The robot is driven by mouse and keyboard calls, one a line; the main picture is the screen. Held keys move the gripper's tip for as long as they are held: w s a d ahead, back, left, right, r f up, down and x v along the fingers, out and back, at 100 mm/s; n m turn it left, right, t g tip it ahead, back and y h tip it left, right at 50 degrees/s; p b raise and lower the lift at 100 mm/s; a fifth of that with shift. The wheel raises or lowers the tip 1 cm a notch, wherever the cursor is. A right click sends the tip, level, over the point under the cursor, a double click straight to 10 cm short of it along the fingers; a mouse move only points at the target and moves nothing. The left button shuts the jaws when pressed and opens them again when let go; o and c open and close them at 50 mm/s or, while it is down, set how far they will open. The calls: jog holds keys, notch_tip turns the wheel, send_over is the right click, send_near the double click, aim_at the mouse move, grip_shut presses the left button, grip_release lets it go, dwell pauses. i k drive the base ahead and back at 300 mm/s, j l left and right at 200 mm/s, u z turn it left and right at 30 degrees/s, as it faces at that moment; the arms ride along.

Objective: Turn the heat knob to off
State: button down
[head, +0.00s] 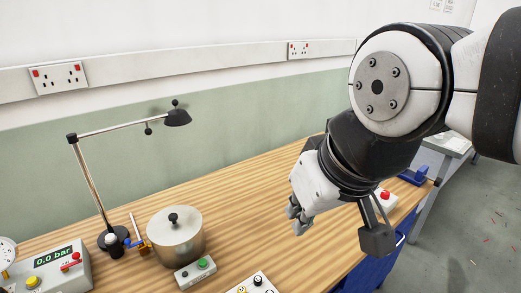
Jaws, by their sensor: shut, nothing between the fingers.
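A white control box (243,289) at the bottom edge carries a small black knob (258,280), which may be the heat knob. The box is cut off by the picture's edge, and the knob's markings and setting are too small to read. My gripper (298,223) is shut and empty. It hangs above the right part of the wooden table, up and to the right of the knob and apart from it.
A lidded metal pot (176,238) and a green-button box (196,274) stand left of the knob. A desk lamp (96,190) and a box with a "0.0 bar" display (53,257) are farther left. A red-button box (386,200) is behind my gripper. The table (245,205) is clear mid-way.

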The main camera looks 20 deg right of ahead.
aim_at(385, 194)
jog(key=z, duration=1.3)
